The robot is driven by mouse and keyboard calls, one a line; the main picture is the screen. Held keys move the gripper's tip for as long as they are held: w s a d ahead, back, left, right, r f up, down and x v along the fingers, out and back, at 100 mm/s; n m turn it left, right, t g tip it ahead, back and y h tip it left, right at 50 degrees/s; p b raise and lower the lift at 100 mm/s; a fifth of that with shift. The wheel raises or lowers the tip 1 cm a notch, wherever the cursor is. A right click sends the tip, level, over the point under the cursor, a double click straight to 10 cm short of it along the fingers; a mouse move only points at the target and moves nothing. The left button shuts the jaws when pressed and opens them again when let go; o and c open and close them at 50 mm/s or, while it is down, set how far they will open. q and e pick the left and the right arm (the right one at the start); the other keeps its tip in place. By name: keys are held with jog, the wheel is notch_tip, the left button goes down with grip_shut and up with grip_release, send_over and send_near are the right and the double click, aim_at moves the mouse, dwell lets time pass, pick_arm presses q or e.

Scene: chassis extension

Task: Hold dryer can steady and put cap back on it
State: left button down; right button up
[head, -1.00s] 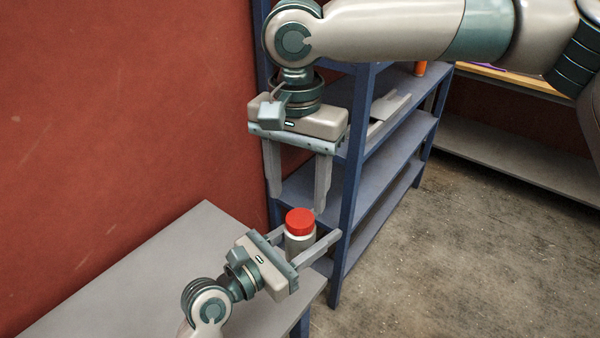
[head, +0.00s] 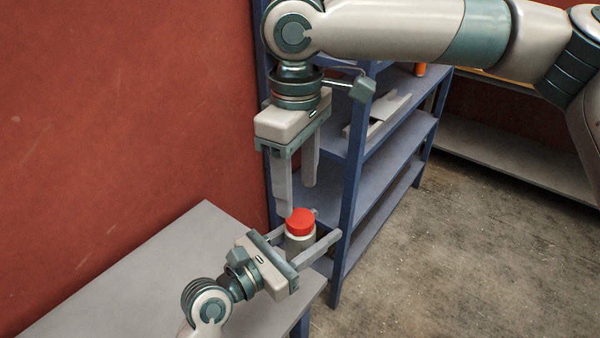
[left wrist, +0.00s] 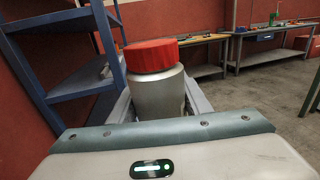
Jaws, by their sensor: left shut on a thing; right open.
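The dryer can (head: 299,243) is a pale grey cylinder, upright between the fingers of my left gripper (head: 325,223), which is shut on it. The red cap (head: 300,221) sits on top of the can. In the left wrist view the cap (left wrist: 151,55) covers the top of the can (left wrist: 158,92); I cannot tell whether it is fully seated. My right gripper (head: 298,199) is open and empty, pointing down just above the cap. Its nearer fingertip is close to the cap's left side; contact cannot be told.
A grey table (head: 150,265) lies at the lower left, against the red wall (head: 120,120). A blue shelf rack (head: 352,185) stands close behind and right of the grippers. The concrete floor at right is clear.

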aim_at(300, 217)
jog(key=n, duration=0.7)
jog(key=shift+r, duration=0.25)
jog(key=n, duration=0.7)
jog(key=shift+r+n, duration=0.15)
jog(key=shift+n, duration=0.15)
jog(key=n, duration=0.7)
jog(key=shift+d+r, duration=0.1)
jog(key=shift+r, duration=0.1)
jog(key=n, duration=0.4)
jog(key=shift+w+d+r, duration=0.1)
jog(key=n, duration=0.4)
jog(key=shift+r, duration=0.1)
jog(key=shift+f, duration=4)
